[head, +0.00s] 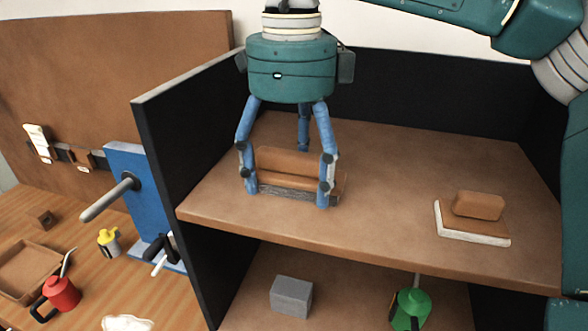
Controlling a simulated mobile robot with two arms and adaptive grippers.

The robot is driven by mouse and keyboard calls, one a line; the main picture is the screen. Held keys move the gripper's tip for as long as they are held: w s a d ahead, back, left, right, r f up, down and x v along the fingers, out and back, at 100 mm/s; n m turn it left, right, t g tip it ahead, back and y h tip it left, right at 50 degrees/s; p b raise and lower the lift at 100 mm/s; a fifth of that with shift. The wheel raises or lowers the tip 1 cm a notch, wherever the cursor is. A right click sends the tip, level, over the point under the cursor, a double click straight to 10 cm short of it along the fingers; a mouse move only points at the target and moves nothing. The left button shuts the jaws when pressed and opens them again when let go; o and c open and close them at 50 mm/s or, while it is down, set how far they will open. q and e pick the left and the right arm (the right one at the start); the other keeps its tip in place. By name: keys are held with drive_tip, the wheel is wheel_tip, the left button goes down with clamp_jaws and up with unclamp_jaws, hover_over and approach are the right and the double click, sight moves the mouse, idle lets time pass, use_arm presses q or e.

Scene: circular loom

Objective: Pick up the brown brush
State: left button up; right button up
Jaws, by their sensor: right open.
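The brown brush (290,163) lies on the upper shelf, with a brown wooden back and a grey bristle strip along its lower front edge. My right gripper (285,180) points straight down over it, its blue fingers spread around the brush, two in front and one behind. The fingers are open, and the front ones overlap the brush's ends in the picture. I cannot tell whether they touch it. My left gripper is not in view.
A brown block on a white pad (470,238) sits at the shelf's right. Black panels (190,115) wall the shelf's left and back. Below are a grey block (291,296) and a green can (410,308). The shelf between brush and pad is clear.

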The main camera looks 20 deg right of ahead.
sight(290, 156)
drive_tip(key=shift+a, duration=0.1)
drive_tip(key=c, duration=1.2)
drive_tip(key=shift+c, duration=0.9)
wheel_tip(290, 156, up, 4)
drive_tip(key=shift+r+b, duration=0.15)
drive_tip(key=shift+b, duration=0.75)
drive_tip(key=shift+c, duration=0.2)
wheel_tip(290, 156, up, 5)
drive_tip(key=shift+f, duration=0.15)
drive_tip(key=shift+r, duration=0.6)
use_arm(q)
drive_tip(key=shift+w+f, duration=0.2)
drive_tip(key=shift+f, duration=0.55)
